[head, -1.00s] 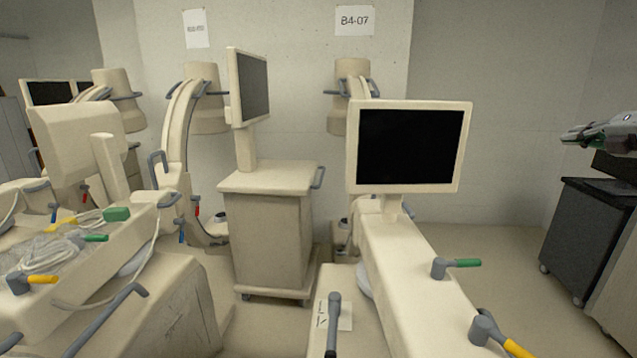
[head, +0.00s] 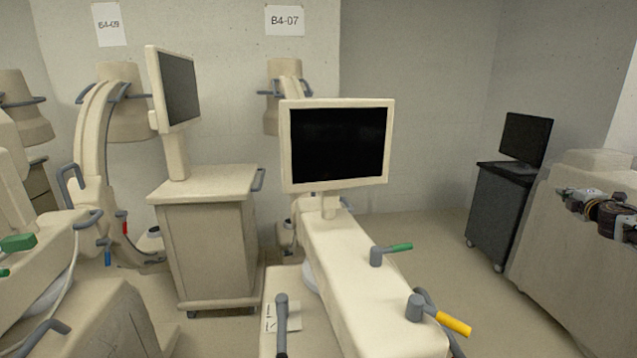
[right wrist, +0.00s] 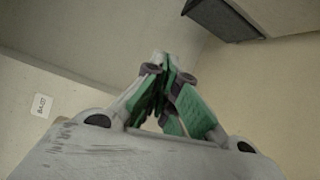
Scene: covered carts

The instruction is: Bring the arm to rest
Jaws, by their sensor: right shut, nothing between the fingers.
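My right gripper (head: 564,193) shows at the right edge of the head view, in front of a beige cart body. In the right wrist view its green-padded fingers (right wrist: 165,72) come together at the tips, and nothing is held between them. The rest of the right arm is mostly cut off by the frame edge. My left gripper is in neither view.
A beige unit with a black screen (head: 337,146) and green and yellow handles stands ahead. A beige cart (head: 212,245) with a monitor is to its left. A dark cabinet (head: 492,212) stands at the right. Bare floor (head: 425,235) lies between.

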